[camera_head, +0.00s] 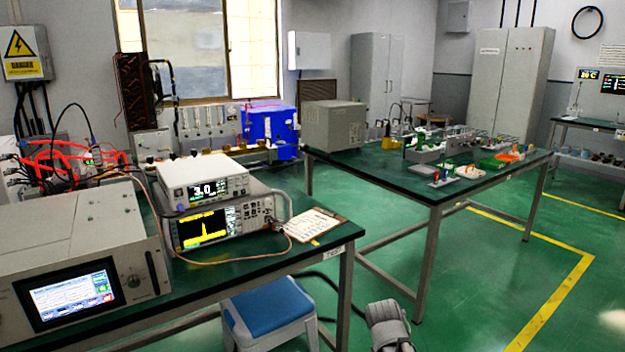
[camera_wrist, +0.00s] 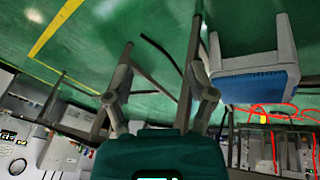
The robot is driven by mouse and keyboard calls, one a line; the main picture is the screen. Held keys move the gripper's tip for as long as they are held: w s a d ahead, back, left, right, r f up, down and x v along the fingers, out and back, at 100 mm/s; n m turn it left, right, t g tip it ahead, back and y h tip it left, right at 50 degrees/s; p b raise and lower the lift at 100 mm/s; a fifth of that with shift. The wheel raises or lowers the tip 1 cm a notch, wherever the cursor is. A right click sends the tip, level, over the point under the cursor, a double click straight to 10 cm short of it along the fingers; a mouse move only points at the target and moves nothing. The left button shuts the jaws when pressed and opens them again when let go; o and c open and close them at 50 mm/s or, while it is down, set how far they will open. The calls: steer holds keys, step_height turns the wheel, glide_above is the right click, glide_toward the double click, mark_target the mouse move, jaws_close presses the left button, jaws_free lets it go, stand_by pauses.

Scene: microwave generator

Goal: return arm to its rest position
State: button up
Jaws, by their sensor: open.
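My gripper (camera_wrist: 160,62) shows in the wrist view, with its grey fingers spread apart and nothing between them. Its dark teal body fills the bottom middle of that view. The wrist picture is turned over, with the green floor at the top. In the head view, a grey rounded part of my arm (camera_head: 390,325) shows at the bottom edge, low in front of the benches. The gripper itself cannot be made out in the head view.
A blue-topped stool (camera_head: 268,308) stands by the near bench (camera_head: 325,237); it also shows in the wrist view (camera_wrist: 255,84). Instruments (camera_head: 205,195) and a clipboard (camera_head: 308,224) lie on that bench. A second bench (camera_head: 400,183) stands beyond. Green floor (camera_head: 480,290) is clear at right.

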steer(key=s+a+f+m+g+y, duration=0.1)
steer(key=s+a+g+y, duration=0.15)
steer(key=s, duration=0.45)
step_height(320, 180, up, 27)
steer(key=s+p, duration=0.1)
steer(key=p, duration=2.6)
steer(key=shift+a+g, duration=0.15)
steer(key=shift+g, duration=0.3)
